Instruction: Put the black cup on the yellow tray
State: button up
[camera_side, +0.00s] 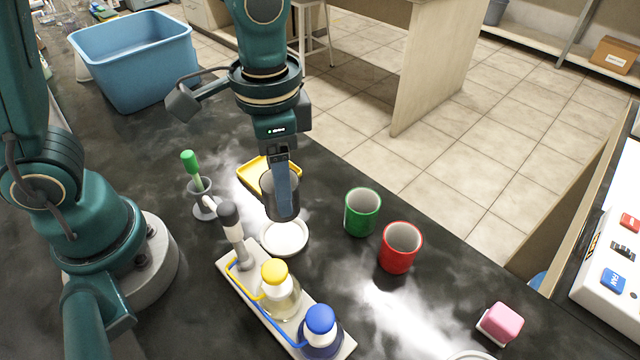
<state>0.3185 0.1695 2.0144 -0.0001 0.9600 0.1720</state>
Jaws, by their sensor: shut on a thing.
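The black cup (281,207) is held upright by my gripper (281,185), which is shut on its wall. In the picture the cup overlaps the front part of the yellow tray (252,180) and the back edge of a white dish. It appears to be held above the bench; its exact height is hard to tell. The yellow tray lies on the dark bench behind and to the left of the cup, partly hidden by the cup and my gripper.
The white dish (284,240) lies just in front. A green cup (362,212) and a red cup (400,247) stand to the right. A rack with yellow-capped (277,283) and blue-capped bottles (320,330) is in front. A green-handled tool (192,168) stands left; a blue bin (135,60) is behind.

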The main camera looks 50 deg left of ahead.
jog(key=w+a+n, duration=0.5)
jog(key=w+a, duration=0.1)
jog(key=a, duration=0.5)
jog(key=shift+s+a+f+n, duration=0.1)
jog(key=shift+a+f+n, duration=0.1)
jog(key=shift+f, duration=0.7)
jog(key=shift+a+f+n, duration=0.1)
jog(key=shift+f+n, duration=0.1)
jog(key=shift+f, duration=0.65)
jog(key=shift+f, duration=1)
dwell(0.6)
jog(key=o, duration=1.2)
jog(key=shift+o, duration=0.4)
jog(key=shift+r, duration=3)
